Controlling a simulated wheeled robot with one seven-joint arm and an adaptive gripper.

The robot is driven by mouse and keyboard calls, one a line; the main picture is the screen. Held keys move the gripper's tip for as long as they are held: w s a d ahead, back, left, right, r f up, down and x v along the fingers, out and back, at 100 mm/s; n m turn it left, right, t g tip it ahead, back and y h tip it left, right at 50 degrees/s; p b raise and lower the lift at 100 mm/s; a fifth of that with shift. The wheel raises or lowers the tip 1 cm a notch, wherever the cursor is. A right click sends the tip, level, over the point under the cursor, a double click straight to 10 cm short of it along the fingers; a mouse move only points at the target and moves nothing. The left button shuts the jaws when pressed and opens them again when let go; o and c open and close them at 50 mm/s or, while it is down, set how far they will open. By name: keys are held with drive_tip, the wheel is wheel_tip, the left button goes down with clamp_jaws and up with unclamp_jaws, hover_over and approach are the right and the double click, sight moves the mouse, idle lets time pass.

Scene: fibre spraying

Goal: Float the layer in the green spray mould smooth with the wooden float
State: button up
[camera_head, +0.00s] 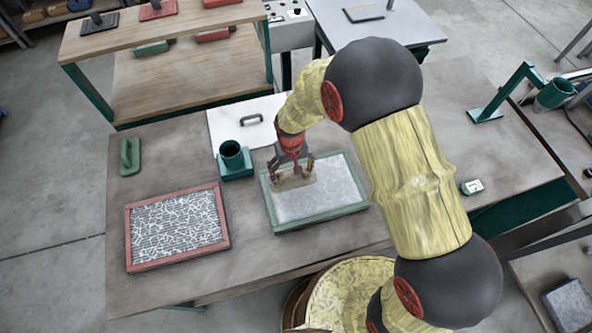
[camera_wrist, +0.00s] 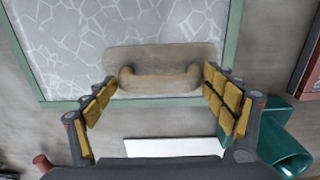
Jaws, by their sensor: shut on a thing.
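The green spray mould (camera_head: 320,219) lies on the table, filled with a pale grey layer (camera_head: 325,192) that shows whitish vein-like lines in the wrist view (camera_wrist: 75,35). The wooden float (camera_wrist: 160,55) is a tan board with a bar handle (camera_wrist: 160,80). In the head view, the float (camera_head: 291,184) is over the mould's upper left part. My gripper (camera_head: 293,175) is shut on the float's handle, its yellow-padded fingers at the handle's ends in the wrist view.
A red-framed mould (camera_head: 228,243) with a white-veined layer lies to the left. A green cup (camera_head: 232,155) on a base and a white board (camera_head: 222,117) with a dark handle stand behind. A green hand tool (camera_head: 130,157) lies at far left. My arm covers the table right of the mould.

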drive_tip(key=shift+w+d, duration=0.4)
drive_tip(key=shift+d, duration=1)
drive_tip(key=shift+w+d, duration=0.4)
drive_tip(key=shift+d, duration=0.95)
drive_tip(key=shift+w+d, duration=0.4)
drive_tip(key=shift+d, duration=1)
drive_tip(key=shift+w+d+f, duration=0.1)
drive_tip(key=shift+w+d, duration=0.05)
drive_tip(key=shift+d, duration=0.6)
drive_tip(key=shift+w+d, duration=0.15)
drive_tip(key=shift+d, duration=0.6)
drive_tip(key=shift+c, duration=0.7)
wheel_tip(320, 180, up, 7)
drive_tip(key=p, duration=0.4)
